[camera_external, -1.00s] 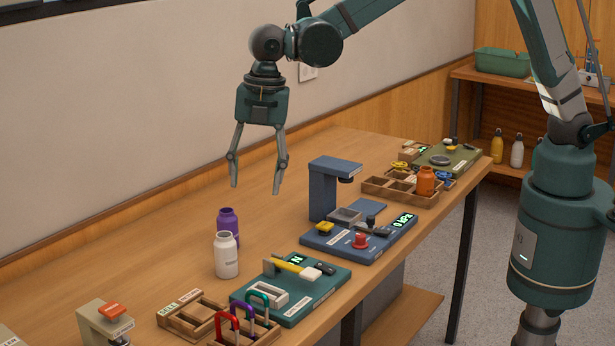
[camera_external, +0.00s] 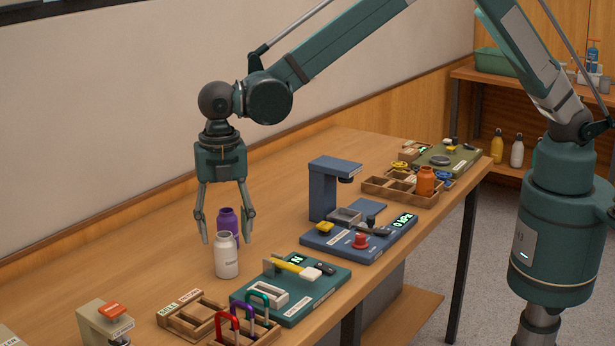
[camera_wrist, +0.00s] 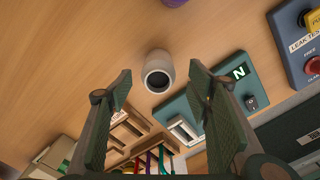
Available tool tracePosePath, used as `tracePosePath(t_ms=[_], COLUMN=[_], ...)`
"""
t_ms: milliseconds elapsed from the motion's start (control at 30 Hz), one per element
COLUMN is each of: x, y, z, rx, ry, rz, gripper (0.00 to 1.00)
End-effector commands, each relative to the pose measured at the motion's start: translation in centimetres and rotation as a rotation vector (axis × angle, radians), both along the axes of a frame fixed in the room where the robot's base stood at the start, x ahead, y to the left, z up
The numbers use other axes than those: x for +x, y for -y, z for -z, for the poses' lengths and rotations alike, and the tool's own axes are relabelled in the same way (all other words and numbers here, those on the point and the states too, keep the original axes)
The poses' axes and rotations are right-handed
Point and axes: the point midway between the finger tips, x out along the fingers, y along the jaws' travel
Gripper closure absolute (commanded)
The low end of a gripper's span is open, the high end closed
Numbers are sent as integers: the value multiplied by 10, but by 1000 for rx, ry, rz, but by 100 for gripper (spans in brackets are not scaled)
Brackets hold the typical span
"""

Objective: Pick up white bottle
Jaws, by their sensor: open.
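The white bottle (camera_external: 227,258) stands upright on the wooden table, with an open dark mouth. In the wrist view the white bottle (camera_wrist: 158,72) shows from above, ahead of and between my two fingers. My gripper (camera_external: 226,241) is open and empty, pointing down. In the external view its fingertips are near the height of the bottle's top; I cannot tell whether they are beside it or behind it. A purple bottle (camera_external: 229,220) stands just behind the white one, and a bit of it shows at the top edge of the wrist view (camera_wrist: 174,2).
A teal board (camera_external: 318,295) with a hammer-like tool lies right of the bottle. A wooden tray (camera_external: 191,330) with colored carabiners is in front. A blue press stand (camera_external: 322,190) stands further right. The table behind and left of the bottles is clear.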

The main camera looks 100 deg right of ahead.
Motion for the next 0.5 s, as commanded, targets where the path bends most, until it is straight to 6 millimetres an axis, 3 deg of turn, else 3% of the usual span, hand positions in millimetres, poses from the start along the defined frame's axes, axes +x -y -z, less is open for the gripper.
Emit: tracePosePath(t_ms=[267, 500], x=[0, 0], y=[0, 0], z=[1, 18], rx=[0, 0], ry=[0, 0], rz=[1, 1], gripper=[50, 50])
